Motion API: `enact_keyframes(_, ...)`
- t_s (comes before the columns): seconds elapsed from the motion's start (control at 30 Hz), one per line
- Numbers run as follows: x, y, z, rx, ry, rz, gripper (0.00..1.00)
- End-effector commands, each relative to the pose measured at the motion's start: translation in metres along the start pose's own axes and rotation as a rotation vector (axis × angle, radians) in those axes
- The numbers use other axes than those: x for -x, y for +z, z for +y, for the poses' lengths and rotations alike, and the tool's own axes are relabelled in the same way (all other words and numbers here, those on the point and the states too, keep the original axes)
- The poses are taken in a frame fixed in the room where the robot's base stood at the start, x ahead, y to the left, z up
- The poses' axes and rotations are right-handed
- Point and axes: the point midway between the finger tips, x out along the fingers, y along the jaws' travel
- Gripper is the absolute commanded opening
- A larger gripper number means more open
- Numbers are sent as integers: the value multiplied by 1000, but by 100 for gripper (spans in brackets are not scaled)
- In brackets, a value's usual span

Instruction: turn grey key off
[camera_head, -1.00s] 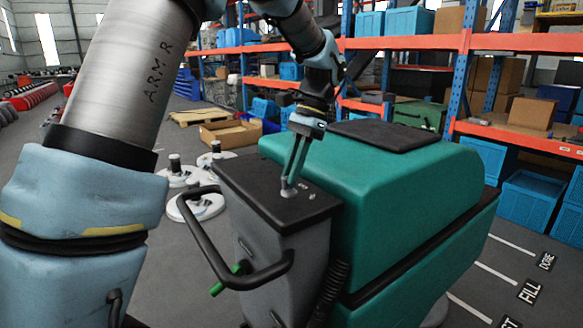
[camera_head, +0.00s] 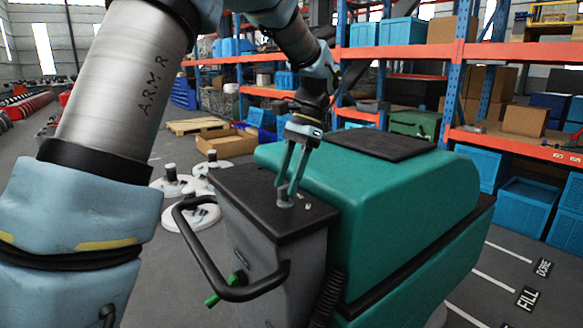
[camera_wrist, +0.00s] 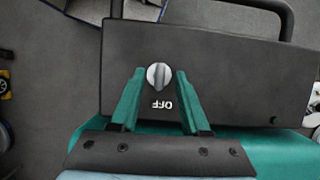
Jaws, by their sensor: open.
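The grey key (camera_wrist: 158,77) is a round knob on the machine's black top panel (camera_wrist: 230,75). Its raised grip runs roughly along the picture's vertical in the wrist view. The word OFF (camera_wrist: 162,105) is printed beside it, upside down in that view. My gripper (camera_wrist: 160,72) is open, with one green-looking finger on each side of the key and a gap visible on both sides.
The teal scrubber body (camera_head: 390,200) stands right of the panel. A black handle (camera_head: 200,245) curves out at the left, with a green lever (camera_head: 220,292) beside it. White round pads (camera_head: 185,190) lie on the floor behind. Shelves with blue bins (camera_head: 520,205) stand at the right.

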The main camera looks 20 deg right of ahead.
Motion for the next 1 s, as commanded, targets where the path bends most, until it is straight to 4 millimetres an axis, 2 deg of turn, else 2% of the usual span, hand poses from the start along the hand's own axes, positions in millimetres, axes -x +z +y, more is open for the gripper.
enact_keyframes(0.17, 25, -2, 0, 0, -2, 5, 46)
enact_keyframes(0.4, 73, -2, 0, 0, -2, 5, 46)
enact_keyframes(0.53, 92, -1, 0, 0, -1, 4, 46)
enact_keyframes(0.7, 103, 0, 0, 0, 0, 1, 46)
enact_keyframes(1.0, 105, 0, 0, 0, 0, 0, 46)
